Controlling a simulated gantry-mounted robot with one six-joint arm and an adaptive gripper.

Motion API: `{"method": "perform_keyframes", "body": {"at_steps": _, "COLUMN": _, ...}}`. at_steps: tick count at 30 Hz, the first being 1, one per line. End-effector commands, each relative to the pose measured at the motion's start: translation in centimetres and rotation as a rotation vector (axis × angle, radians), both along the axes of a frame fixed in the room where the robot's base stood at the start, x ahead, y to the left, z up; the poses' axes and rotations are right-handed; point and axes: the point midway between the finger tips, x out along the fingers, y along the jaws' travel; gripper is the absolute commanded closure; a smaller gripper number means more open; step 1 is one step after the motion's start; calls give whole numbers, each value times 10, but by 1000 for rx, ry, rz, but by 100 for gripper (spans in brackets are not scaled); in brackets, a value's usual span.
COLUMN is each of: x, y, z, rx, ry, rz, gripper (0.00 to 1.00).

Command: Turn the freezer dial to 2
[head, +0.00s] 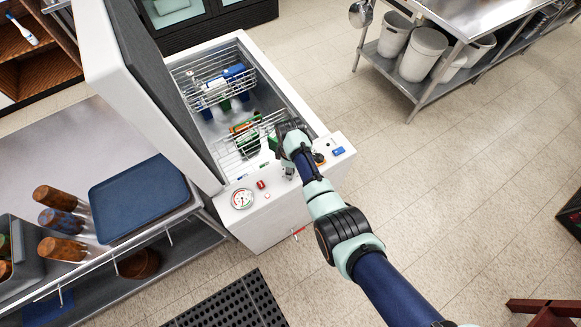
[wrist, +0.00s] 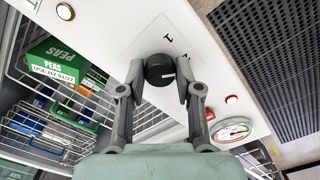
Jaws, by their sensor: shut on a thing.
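The freezer dial (wrist: 160,70) is a round black knob on the freezer's white top panel (wrist: 110,30). My gripper (wrist: 160,76) is shut on the dial, with one finger on each side of it in the wrist view. A printed 1 shows just beyond the knob, with part of another mark to its right; I cannot read a 2. A small white mark shows on the knob's side. In the head view, my gripper (head: 289,170) is over the front panel of the open white chest freezer (head: 268,222), and my wrist hides the dial.
A round gauge (wrist: 232,130) and a red light (wrist: 231,99) sit beside the dial. Wire baskets (wrist: 70,118) with a green PEAS box (wrist: 53,64) are in the freezer. The raised lid (head: 150,90) stands at left. A blue tray (head: 138,198) lies on the counter.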

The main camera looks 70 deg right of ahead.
Motion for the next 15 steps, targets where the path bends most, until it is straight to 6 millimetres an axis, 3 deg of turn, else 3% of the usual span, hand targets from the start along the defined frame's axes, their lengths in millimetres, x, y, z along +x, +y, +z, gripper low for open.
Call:
{"method": "perform_keyframes", "body": {"at_steps": 14, "x": 1, "y": 0, "z": 1, "rx": 0, "ry": -1, "rz": 15, "gripper": 100}}
{"method": "perform_keyframes", "body": {"at_steps": 15, "x": 1, "y": 0, "z": 1, "rx": 0, "ry": -1, "rz": 15, "gripper": 63}}
